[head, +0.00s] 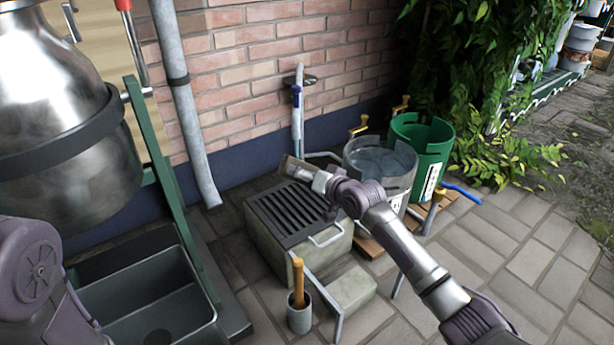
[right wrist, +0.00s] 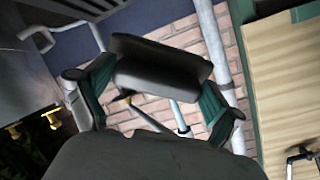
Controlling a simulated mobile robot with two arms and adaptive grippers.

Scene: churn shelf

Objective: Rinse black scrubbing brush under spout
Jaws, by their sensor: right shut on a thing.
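My right gripper (head: 308,172) is above the slatted drain box. In the right wrist view its green-sided fingers (right wrist: 155,100) are shut on a dark block, which looks like the black scrubbing brush (right wrist: 160,66). In the head view only a small end of the brush (head: 291,164) shows past the gripper. The spout pipe (head: 297,125), with a blue part near its top, stands against the brick wall just behind the gripper. I cannot tell whether water runs or whether the brush is wet. My left gripper is out of view; only part of that arm shows at lower left.
The drain box (head: 328,240) has a dark slatted top. A grey cup (head: 299,318) with a wooden handle stands in front. A dark basin (head: 150,290) and a large metal churn (head: 60,110) are at left.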

